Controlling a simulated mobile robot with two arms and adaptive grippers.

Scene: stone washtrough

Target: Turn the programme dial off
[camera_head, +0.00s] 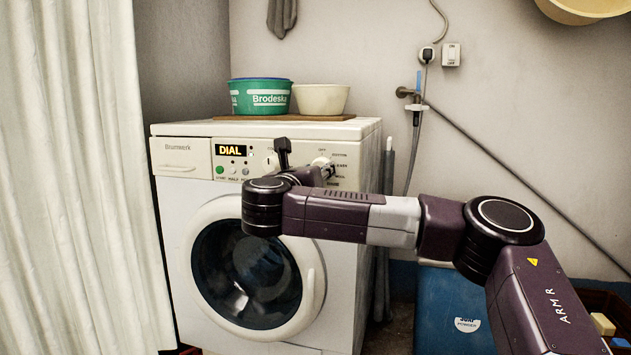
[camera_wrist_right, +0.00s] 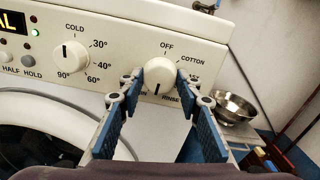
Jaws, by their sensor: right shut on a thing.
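The programme dial (camera_wrist_right: 160,74) is a round cream knob at the right of the washing machine's front panel, with OFF printed above it, COTTON at upper right and RINSE below. Its dark mark is at the lower edge, away from OFF. My right gripper (camera_wrist_right: 160,80) is shut on the dial, with one blue-padded finger on each side. In the head view, the dial (camera_head: 321,162) shows just above my right arm, which partly covers the panel. The panel display (camera_head: 231,150) reads DIAL. My left gripper is not in view.
The temperature dial (camera_wrist_right: 70,56) is left of the programme dial. A green tub (camera_head: 260,97) and a cream bowl (camera_head: 321,99) stand on a board on the machine. A steel bowl (camera_wrist_right: 236,108) is at right. A curtain (camera_head: 75,180) hangs at left.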

